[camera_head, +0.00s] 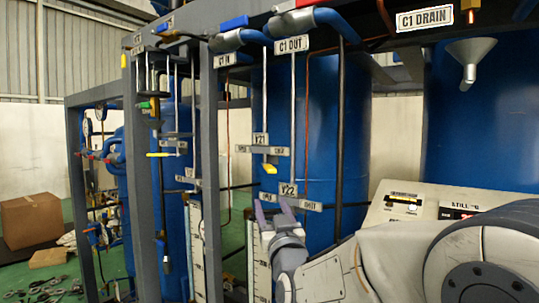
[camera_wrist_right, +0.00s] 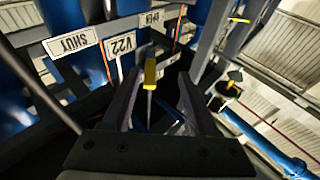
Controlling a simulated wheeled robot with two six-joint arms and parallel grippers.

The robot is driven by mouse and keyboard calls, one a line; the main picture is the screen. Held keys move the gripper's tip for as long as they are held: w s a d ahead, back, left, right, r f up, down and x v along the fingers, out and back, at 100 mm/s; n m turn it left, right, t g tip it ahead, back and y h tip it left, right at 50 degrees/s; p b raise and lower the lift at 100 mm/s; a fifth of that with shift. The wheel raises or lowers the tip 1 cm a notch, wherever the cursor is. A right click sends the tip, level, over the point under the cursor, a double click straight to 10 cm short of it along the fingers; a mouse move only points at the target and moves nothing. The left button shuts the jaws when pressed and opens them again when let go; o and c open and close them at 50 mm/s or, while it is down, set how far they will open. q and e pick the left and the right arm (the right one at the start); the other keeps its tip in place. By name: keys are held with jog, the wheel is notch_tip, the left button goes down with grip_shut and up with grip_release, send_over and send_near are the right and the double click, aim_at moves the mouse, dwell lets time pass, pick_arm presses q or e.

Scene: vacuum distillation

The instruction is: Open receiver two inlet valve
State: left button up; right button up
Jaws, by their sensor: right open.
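The V22 label (camera_head: 288,189) hangs on the rack in front of a blue tank, with a SHUT plate just below and to its right. In the right wrist view the V22 label (camera_wrist_right: 122,44), the SHUT plate (camera_wrist_right: 72,41) and an OPEN plate (camera_wrist_right: 149,19) show. A yellow valve handle (camera_wrist_right: 150,73) appears between the fingers there; I cannot tell if they touch it. My right gripper (camera_head: 276,212) is open, its fingers pointing up just below the V22 label. It also shows in the wrist view (camera_wrist_right: 157,92). My left gripper is out of view.
The V21 label (camera_head: 259,139) and a yellow handle (camera_head: 270,168) sit above V22. Grey frame posts (camera_head: 209,170) and thin vertical pipes stand close to the left. A control panel (camera_head: 410,203) is at right. A cardboard box (camera_head: 32,221) lies far left.

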aim_at(270, 166)
jog(key=shift+m+t, duration=0.3)
jog(key=shift+t, duration=0.4)
jog(key=w+r+p, duration=0.2)
jog(key=w, duration=0.1)
jog(key=w+r+p, duration=0.1)
jog(key=w+r, duration=0.1)
jog(key=w, duration=0.1)
jog(key=w+r+p, duration=0.2)
jog(key=w+r, duration=0.1)
jog(key=shift+p, duration=0.35)
jog(key=shift+w+a+r, duration=0.1)
jog(key=shift+w+a, duration=0.05)
jog(key=shift+w, duration=0.3)
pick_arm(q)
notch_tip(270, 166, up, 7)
pick_arm(e)
grip_shut()
